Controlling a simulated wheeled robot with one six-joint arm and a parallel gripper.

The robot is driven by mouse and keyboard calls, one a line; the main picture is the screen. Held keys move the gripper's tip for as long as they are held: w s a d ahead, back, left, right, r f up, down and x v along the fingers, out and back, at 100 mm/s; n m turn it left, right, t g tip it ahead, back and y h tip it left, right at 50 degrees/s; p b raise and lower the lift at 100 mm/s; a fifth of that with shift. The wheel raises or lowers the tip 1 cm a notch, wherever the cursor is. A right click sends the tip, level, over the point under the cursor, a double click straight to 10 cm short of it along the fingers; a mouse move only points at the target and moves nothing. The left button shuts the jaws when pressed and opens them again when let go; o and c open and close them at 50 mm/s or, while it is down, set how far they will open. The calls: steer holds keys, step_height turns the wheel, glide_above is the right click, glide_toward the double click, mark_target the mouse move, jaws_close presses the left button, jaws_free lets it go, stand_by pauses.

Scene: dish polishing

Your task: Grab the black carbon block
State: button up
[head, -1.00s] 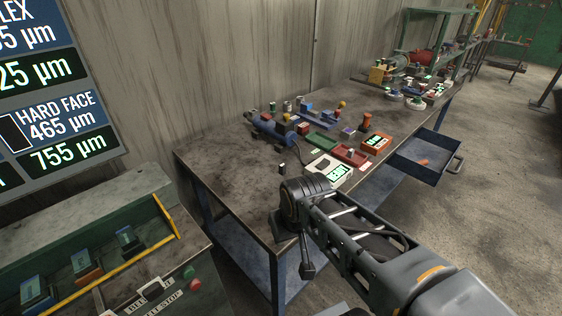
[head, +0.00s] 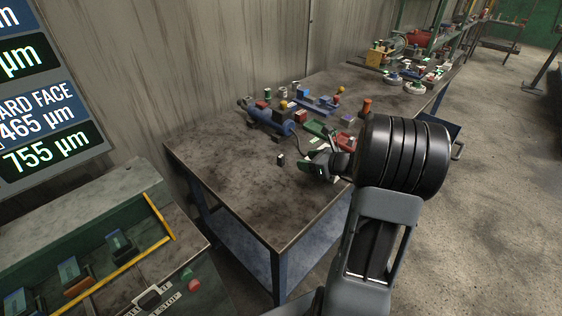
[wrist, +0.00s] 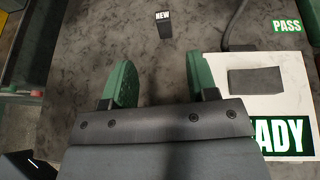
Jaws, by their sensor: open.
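A small black block (wrist: 165,28) with a white "NEW" marking stands on the dark tabletop (wrist: 90,30), ahead of my gripper (wrist: 159,76) in the wrist view. It also shows in the head view as a small dark block with a pale top (head: 280,160), left of my gripper. A wider dark grey block (wrist: 256,80) lies on a white device (wrist: 285,102) to the right of the fingers. I cannot tell from the pictures alone which of the two is the carbon block. My gripper's green fingers are apart, with nothing between them.
A blue cylindrical machine (head: 268,117) and several small parts stand farther back. The table's near left part is clear.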

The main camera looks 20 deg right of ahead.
mark_target(283, 157)
steer(key=p+x, duration=0.1)
steer(key=x, duration=1.2)
steer(key=shift+d, duration=0.2)
jaws_close()
